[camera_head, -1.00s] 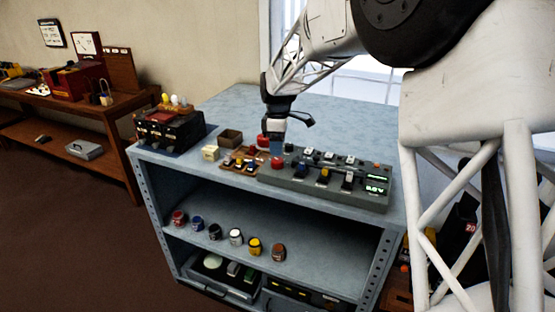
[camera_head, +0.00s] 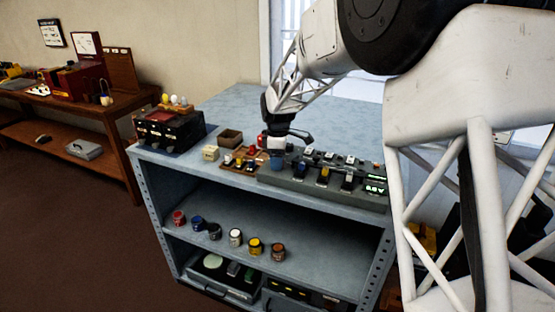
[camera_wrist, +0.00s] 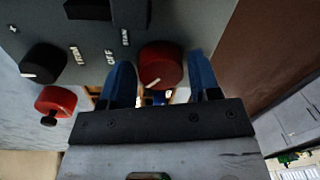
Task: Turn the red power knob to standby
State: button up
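The red power knob (camera_wrist: 160,66) shows in the wrist view on the grey panel (camera_wrist: 205,22), its white mark pointing to the lower left of the picture. My gripper (camera_wrist: 160,62) has its two blue fingers on either side of the knob, with narrow gaps to it. It is open, and I cannot tell for certain whether either finger touches the knob. In the head view my gripper (camera_head: 277,160) is low at the left end of the grey control box (camera_head: 330,187) and hides the knob.
A black knob (camera_wrist: 43,63) and another red knob-like part (camera_wrist: 56,102) lie to the left in the wrist view. Several levers rise from the box right of my gripper. A wooden tray (camera_head: 238,164) of small parts stands to its left. Jars stand on the shelf below.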

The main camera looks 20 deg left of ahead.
jog(key=c, duration=0.6)
jog(key=shift+m, duration=0.4)
jog(key=m, duration=0.3)
jog(key=shift+r, duration=0.1)
jog(key=m, duration=1)
jog(key=shift+y, duration=0.4)
jog(key=m, duration=0.6)
jog(key=shift+t, duration=0.3)
